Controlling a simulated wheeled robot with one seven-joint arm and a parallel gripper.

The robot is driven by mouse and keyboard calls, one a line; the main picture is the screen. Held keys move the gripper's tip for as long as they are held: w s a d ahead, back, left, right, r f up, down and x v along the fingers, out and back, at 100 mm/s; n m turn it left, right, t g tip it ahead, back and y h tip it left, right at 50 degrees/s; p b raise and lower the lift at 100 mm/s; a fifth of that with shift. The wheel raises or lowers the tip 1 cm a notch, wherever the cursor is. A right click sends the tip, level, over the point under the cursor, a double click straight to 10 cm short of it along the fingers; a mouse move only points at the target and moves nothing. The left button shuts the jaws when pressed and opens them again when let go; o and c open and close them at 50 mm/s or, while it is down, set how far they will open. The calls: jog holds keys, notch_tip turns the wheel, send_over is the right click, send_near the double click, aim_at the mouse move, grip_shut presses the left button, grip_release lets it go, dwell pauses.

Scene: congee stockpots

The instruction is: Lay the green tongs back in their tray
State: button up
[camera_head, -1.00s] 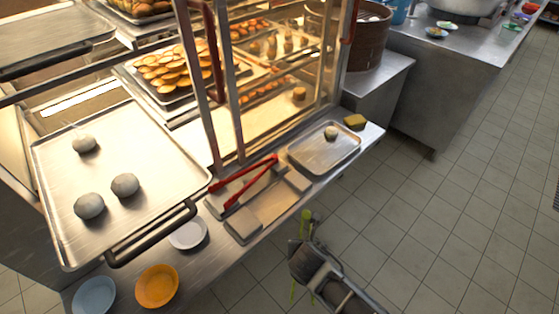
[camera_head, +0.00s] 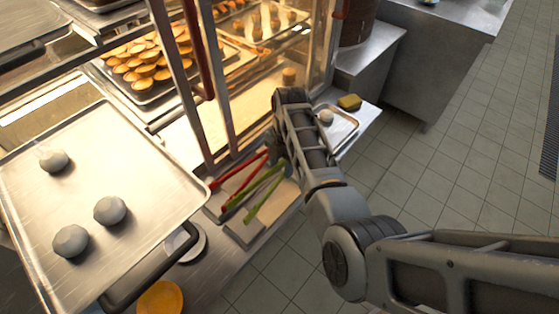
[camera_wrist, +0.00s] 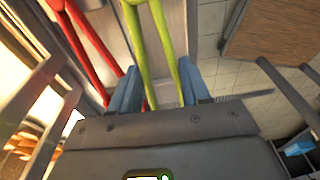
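The green tongs (camera_head: 264,190) are between the two fingers of my gripper (camera_wrist: 162,88), which look shut on them. In the head view they slant over the tongs tray (camera_head: 243,233), with their arms slightly spread. I cannot tell whether they touch the tray or hang just above it. The red tongs (camera_head: 240,174) lie along the tray's far left side, beside the green ones, and also show in the wrist view (camera_wrist: 88,40). My arm hides the tray's right part and most of my gripper in the head view.
A metal tray with dough balls (camera_head: 110,211) stands at the left. A glass-fronted pastry case (camera_head: 222,110) rises behind the tongs tray. A small metal tray (camera_head: 345,122) and yellow sponge (camera_head: 349,102) lie on the right. An orange bowl (camera_head: 160,298) stands in front.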

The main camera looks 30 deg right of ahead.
jog(key=shift+f+b, duration=3.55)
jog(key=shift+f, duration=0.65)
jog(key=o, duration=0.6)
jog(key=shift+o, duration=0.2)
notch_tip(320, 180, up, 8)
jog(key=shift+w+d, duration=0.15)
jog(key=shift+d, duration=0.25)
jog(key=shift+f, duration=0.15)
